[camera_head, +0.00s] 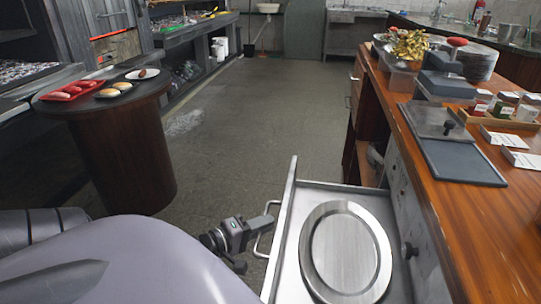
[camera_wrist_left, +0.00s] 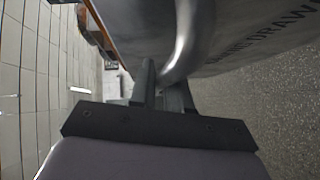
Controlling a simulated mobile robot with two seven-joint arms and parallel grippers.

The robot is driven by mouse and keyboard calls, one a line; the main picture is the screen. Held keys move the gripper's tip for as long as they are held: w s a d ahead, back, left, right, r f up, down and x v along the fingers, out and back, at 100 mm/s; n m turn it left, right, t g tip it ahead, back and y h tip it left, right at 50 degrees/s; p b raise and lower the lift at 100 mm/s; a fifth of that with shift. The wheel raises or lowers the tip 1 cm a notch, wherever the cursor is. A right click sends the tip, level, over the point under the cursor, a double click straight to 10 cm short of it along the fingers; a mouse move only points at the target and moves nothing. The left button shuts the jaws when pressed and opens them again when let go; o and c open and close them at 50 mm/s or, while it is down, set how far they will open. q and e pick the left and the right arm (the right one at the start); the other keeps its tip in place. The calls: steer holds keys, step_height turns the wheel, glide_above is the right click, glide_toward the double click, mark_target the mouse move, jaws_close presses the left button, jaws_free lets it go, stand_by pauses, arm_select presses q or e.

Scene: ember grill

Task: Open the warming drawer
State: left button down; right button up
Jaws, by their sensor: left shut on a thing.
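The warming drawer (camera_head: 284,235) is pulled out from the wooden counter's side, and its inside is visible. A round steel plate (camera_head: 345,255) lies in it. The drawer's metal handle (camera_head: 258,248) is on its front face, toward my left arm. My left gripper (camera_head: 268,222) is shut on this handle. In the left wrist view, the curved handle (camera_wrist_left: 187,40) runs between the fingers (camera_wrist_left: 163,88), close to the drawer front (camera_wrist_left: 235,40) with partly readable lettering. My right gripper is not in view.
The wooden counter (camera_head: 485,215) at right carries a slate board, a lidded tray, stacked plates and spice jars. A round table (camera_head: 120,150) with a red tray and buns stands at left. The floor (camera_head: 255,115) between them is clear.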

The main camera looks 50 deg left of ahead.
arm_select(q)
steer(key=c, duration=1.2)
jaws_free()
steer(key=shift+s, duration=0.15)
